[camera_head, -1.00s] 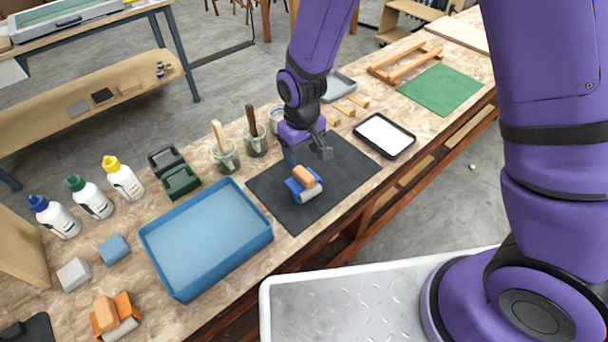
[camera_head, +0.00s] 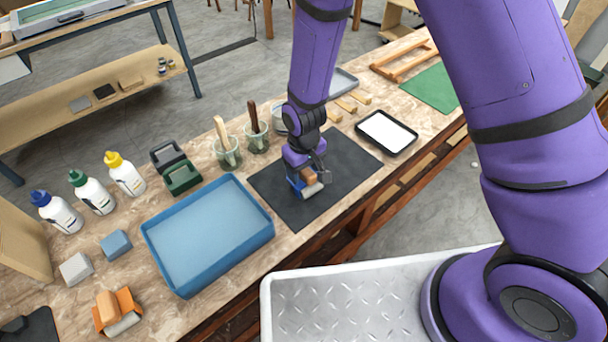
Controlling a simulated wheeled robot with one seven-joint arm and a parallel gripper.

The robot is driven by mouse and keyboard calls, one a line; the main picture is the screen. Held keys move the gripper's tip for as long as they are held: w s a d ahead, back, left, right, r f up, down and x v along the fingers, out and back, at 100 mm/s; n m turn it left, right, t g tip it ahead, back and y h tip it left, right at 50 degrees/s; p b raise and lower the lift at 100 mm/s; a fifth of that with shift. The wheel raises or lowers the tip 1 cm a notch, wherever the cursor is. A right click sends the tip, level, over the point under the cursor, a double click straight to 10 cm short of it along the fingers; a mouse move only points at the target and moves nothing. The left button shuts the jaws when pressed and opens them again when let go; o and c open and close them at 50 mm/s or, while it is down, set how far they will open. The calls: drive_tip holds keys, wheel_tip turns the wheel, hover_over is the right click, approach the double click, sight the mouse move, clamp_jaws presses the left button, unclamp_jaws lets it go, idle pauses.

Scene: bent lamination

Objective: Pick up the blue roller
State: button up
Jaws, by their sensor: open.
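The blue roller (camera_head: 298,186), with an orange-tan wooden handle and a pale cylinder, lies on the black mat (camera_head: 347,163) on the bench. My gripper (camera_head: 308,177) is open and low over the roller, with its fingers at about the height of the wooden handle. The gripper hides part of the roller. I cannot tell whether the fingers touch the handle.
A blue tray (camera_head: 207,238) stands left of the mat. Jars with brushes (camera_head: 228,152) are behind it. A white tray with a black rim (camera_head: 386,134) lies to the right. An orange roller (camera_head: 117,311) sits at the front left.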

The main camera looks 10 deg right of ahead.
drive_tip(key=shift+c, duration=0.3)
drive_tip(key=c, duration=1)
drive_tip(key=shift+c, duration=0.2)
drive_tip(key=shift+r, duration=0.1)
